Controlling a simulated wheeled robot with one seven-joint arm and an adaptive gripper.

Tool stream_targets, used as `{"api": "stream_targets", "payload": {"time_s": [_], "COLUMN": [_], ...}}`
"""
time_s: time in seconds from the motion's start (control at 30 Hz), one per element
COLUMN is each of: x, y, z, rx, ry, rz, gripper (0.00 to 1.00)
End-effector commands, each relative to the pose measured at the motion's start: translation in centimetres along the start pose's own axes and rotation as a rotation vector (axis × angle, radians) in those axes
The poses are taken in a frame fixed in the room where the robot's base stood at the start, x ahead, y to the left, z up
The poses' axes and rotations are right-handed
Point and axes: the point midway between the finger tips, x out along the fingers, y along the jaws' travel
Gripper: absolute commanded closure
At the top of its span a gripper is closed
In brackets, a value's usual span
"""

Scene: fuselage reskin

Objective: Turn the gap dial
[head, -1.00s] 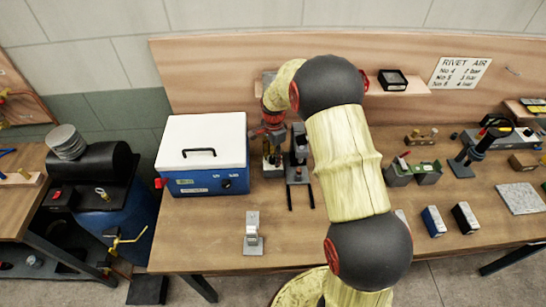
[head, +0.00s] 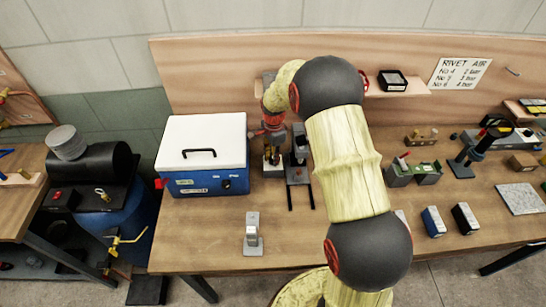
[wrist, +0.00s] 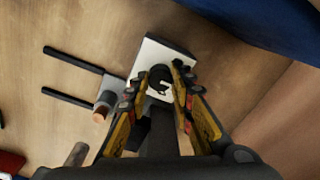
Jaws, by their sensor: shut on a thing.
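The gap dial (wrist: 159,76) is a small dark round knob on a white plate (wrist: 168,54) in the wrist view. My gripper (wrist: 160,88) is around it, with a yellow-and-black finger on either side, shut on it. Part of the dial's face is hidden by my fingers. In the head view my gripper (head: 271,153) points down at the back of the bench, left of a fixture with two dark rods (head: 300,193). The dial itself cannot be made out there.
A blue box with a white lid (head: 203,150) stands close to the left of my gripper. A small metal bracket (head: 253,236) stands near the front edge. My arm hides the middle of the bench (head: 190,230). A wooden shelf (head: 410,87) is behind.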

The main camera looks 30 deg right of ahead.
Motion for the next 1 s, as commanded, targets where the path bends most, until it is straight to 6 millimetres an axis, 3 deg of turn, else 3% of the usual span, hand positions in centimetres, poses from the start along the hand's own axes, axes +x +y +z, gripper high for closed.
{"api": "stream_targets", "payload": {"time_s": [0.47,1.0], "x": [-0.09,-0.1], "y": [-0.08,-0.1], "z": [-0.02,-0.06], "rx": [-0.094,-0.564], "ry": [-0.002,-0.013], "rz": [-0.002,-0.001], "gripper": [1.0,1.0]}}
